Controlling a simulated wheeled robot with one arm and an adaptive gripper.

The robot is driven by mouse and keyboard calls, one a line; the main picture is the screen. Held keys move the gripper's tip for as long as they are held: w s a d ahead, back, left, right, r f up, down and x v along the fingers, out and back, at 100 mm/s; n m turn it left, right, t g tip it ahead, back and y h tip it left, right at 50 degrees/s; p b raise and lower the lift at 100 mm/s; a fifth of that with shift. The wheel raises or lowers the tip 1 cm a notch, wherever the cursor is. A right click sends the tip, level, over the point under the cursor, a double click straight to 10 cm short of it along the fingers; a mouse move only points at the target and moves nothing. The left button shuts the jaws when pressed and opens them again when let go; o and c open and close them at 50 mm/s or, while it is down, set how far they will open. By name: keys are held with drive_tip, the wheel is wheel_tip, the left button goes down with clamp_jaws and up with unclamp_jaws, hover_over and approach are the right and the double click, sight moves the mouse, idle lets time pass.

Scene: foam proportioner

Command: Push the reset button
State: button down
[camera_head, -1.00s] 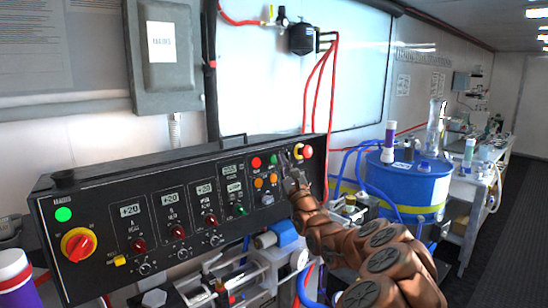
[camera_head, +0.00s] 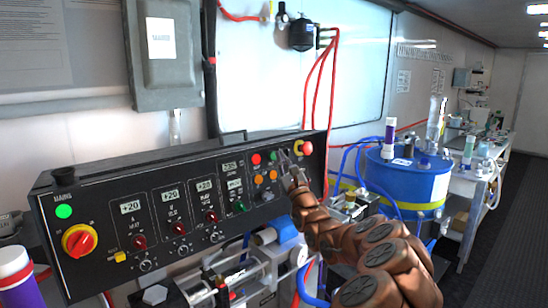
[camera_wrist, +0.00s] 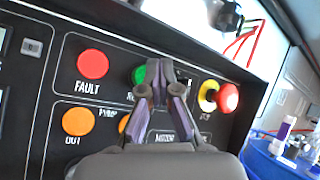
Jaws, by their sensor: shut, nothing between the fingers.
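The black control panel (camera_head: 110,185) carries several lamps and buttons. In the wrist view its right end shows a red round one labelled FAULT (camera_wrist: 93,64), a green round one (camera_wrist: 139,75) whose label is partly hidden and seems to start with "RE", and an orange one labelled OUT (camera_wrist: 78,121). I cannot read a full RESET label. My gripper (camera_wrist: 163,68) is shut and empty, its tips in front of the panel just right of the green one. It also shows in the head view (camera_head: 284,154). Whether the tips touch the panel is unclear.
A red emergency-stop knob (camera_wrist: 228,98) with a yellow part sits right of my fingers. A second orange round one (camera_wrist: 123,123) is partly behind them. A blue drum (camera_head: 410,185) stands to the right. Hoses and fittings crowd the space below the panel.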

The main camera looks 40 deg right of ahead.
drive_tip(key=shift+w, duration=0.2)
idle(0.5)
drive_tip(key=shift+w, duration=0.25)
drive_tip(key=shift+w+f, duration=0.15)
drive_tip(key=shift+w, duration=0.25)
idle(0.8)
idle(0.4)
drive_tip(key=shift+s+b, duration=0.4)
drive_tip(key=shift+s, duration=0.45)
drive_tip(key=s+b, duration=0.2)
drive_tip(key=s+r+b, duration=0.1)
drive_tip(key=s, duration=0.2)
drive_tip(key=shift+r+b, duration=0.1)
drive_tip(key=shift+b, duration=0.3)
